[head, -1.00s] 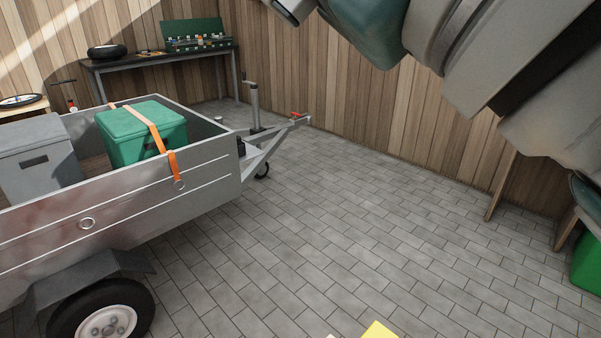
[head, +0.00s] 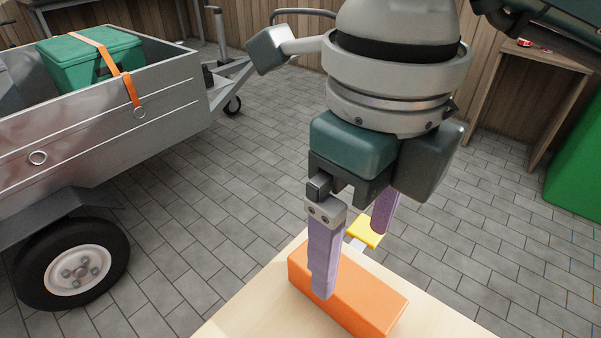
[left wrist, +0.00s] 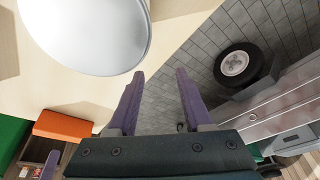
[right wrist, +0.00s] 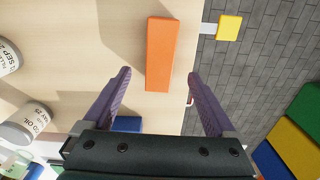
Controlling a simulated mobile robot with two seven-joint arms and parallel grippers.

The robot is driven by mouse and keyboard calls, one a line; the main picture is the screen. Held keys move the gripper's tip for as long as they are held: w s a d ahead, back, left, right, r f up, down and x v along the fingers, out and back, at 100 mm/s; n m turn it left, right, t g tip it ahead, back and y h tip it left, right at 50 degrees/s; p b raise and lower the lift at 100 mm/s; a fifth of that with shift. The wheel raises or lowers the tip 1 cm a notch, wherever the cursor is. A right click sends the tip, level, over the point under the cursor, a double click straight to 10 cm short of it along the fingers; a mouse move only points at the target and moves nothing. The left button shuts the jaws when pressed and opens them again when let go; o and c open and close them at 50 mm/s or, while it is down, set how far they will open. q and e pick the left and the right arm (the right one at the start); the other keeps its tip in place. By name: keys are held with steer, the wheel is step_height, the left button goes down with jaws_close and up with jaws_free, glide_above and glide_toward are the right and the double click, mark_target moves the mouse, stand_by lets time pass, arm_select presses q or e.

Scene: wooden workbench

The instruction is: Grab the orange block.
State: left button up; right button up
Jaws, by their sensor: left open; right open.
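The orange block (head: 375,301) lies on the light wooden workbench (head: 264,302) near its far edge. In the head view my right gripper (head: 354,255) hangs over it, and its near purple finger hides part of the block. In the right wrist view the block (right wrist: 161,52) lies ahead of and between the open fingers of my right gripper (right wrist: 158,80); nothing is between the pads. In the left wrist view the block (left wrist: 63,126) is at the lower left, away from my left gripper (left wrist: 155,80), which is open and empty.
A yellow piece (head: 366,232) sticks out past the bench edge beside the block. A blue object (right wrist: 127,124) and white labelled containers (right wrist: 25,128) stand on the bench. A large pale round object (left wrist: 92,30) is near my left gripper. A trailer (head: 140,95) stands on the paved floor.

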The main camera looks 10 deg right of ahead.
mark_target(345, 278)
step_height(345, 278, down, 7)
steer(key=shift+w+f+b, duration=0.1)
steer(key=shift+b, duration=0.45)
steer(key=shift+c, duration=0.3)
steer(key=shift+a, duration=0.1)
jaws_close()
